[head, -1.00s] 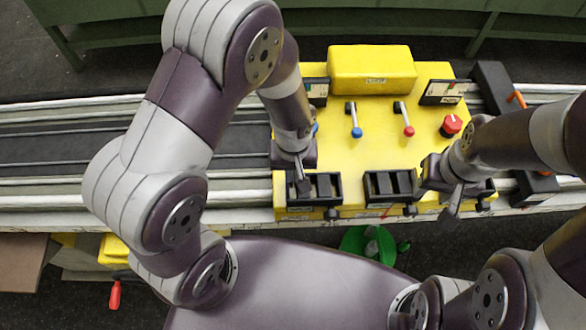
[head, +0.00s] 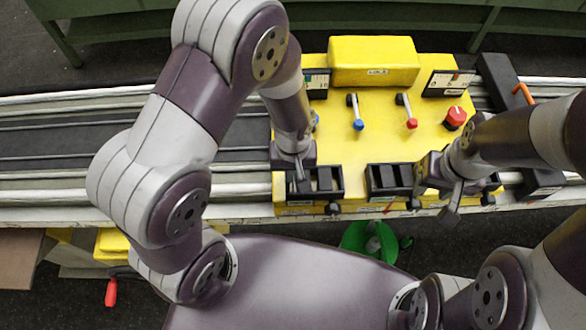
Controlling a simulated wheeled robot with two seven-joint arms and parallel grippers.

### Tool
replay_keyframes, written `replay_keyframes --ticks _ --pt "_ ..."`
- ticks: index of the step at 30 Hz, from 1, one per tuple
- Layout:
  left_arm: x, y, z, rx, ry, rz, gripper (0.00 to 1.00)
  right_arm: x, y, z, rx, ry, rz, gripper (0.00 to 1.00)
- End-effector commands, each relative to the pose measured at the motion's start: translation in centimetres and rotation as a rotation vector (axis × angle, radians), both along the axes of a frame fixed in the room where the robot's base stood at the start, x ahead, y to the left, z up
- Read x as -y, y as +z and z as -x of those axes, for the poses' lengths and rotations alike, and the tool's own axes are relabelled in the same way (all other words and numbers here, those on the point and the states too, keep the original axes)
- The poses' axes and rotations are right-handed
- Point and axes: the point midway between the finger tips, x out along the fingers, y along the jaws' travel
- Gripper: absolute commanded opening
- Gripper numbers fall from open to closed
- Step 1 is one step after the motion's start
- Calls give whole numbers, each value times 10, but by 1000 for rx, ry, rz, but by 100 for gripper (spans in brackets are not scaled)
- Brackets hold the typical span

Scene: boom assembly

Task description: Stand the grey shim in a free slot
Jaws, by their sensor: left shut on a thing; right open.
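My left gripper (head: 299,173) points down at the left end of the left black slotted rack (head: 325,183) on the yellow console. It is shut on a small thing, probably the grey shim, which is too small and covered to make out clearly. I cannot tell whether the held piece is inside a slot or above it. A second black slotted rack (head: 389,181) sits at the middle of the console's front edge. My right gripper (head: 452,205) is open at the right part of the front edge and partly hides what is behind it.
The yellow console (head: 380,145) carries a blue-knobbed lever (head: 358,124), a red-knobbed lever (head: 411,122), a red knob (head: 455,117) and a raised yellow box (head: 373,62). A black bar with an orange handle (head: 522,93) stands to the right. A green bin (head: 356,240) is below.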

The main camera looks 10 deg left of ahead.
Motion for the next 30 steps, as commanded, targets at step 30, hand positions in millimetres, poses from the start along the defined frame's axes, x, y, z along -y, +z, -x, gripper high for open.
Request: replay_keyframes --ticks 30 --pt "0 112 0 5 0 2 36 0 -14 0 0 0 0 43"
